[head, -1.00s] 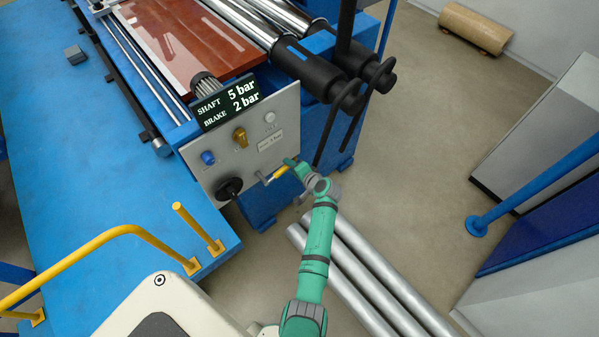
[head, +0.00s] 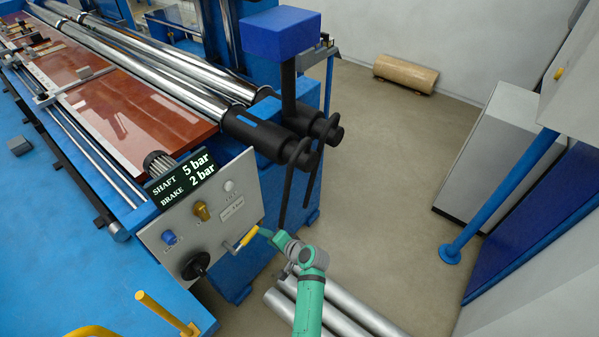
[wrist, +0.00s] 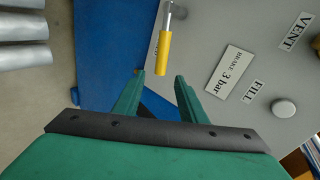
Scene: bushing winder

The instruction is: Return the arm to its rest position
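My gripper (head: 264,234) is beside the front control panel (head: 215,232) in the head view, next to a lever with a yellow grip (head: 247,237). In the wrist view my gripper (wrist: 159,77) has its two green fingers apart with nothing clasped between them. The yellow grip (wrist: 162,54) points toward the gap, its free end close to the level of the fingertips. My green arm reaches up from the bottom of the head view.
The panel carries a black knob (head: 195,265), a blue knob (head: 169,238) and a display reading shaft 5 bar, brake 2 bar (head: 182,179). Black hooked bars (head: 300,185) hang close behind my gripper. Silver tubes (head: 340,305) lie on the floor. Open floor (head: 390,220) is to the right.

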